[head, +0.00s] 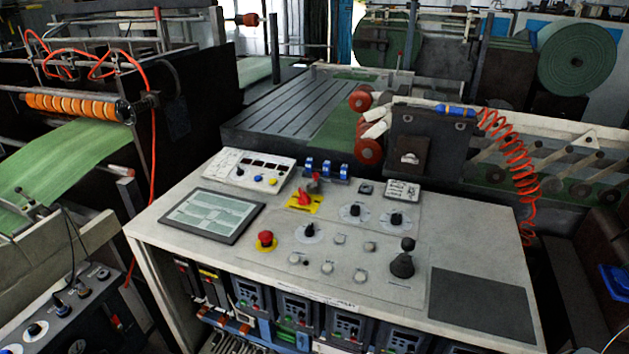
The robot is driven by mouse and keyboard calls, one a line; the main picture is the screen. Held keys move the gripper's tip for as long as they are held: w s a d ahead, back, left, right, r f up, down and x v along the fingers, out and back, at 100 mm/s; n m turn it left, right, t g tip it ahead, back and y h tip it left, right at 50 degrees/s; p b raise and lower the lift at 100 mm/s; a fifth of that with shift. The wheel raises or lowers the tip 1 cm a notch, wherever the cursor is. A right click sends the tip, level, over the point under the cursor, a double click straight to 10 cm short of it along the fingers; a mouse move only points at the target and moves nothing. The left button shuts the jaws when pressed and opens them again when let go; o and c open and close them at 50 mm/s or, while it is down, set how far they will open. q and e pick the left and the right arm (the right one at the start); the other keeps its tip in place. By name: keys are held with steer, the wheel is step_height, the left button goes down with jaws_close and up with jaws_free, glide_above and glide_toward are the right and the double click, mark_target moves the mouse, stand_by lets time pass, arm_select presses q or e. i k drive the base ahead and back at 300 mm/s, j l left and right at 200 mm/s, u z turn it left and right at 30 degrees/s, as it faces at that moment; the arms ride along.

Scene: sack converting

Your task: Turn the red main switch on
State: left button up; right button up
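The red main switch (303,197) is a red rotary handle on a yellow plate (305,204). It sits on the upper middle of the light control desk (385,292). Its handle looks slanted, but it is too small to tell which position it is set to. Neither of my grippers shows in the head view, so nothing of mine is near the switch.
A red emergency button (265,238) on yellow, a screen (211,215), black knobs (354,210) and a black joystick (403,260) surround the switch. A dark box (430,145) and a coiled orange hose (510,150) stand behind the desk. A dark pad (482,307) lies bare at right.

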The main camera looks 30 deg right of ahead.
mark_target(305, 199)
steer(key=l+z, duration=0.15)
steer(key=z, duration=0.25)
steer(key=l+z, duration=0.15)
steer(key=z, duration=0.2)
steer(key=i+l+z, duration=0.1)
steer(key=z, duration=0.3)
steer(key=l+z, duration=0.1)
steer(key=z, duration=0.25)
steer(key=i, duration=0.05)
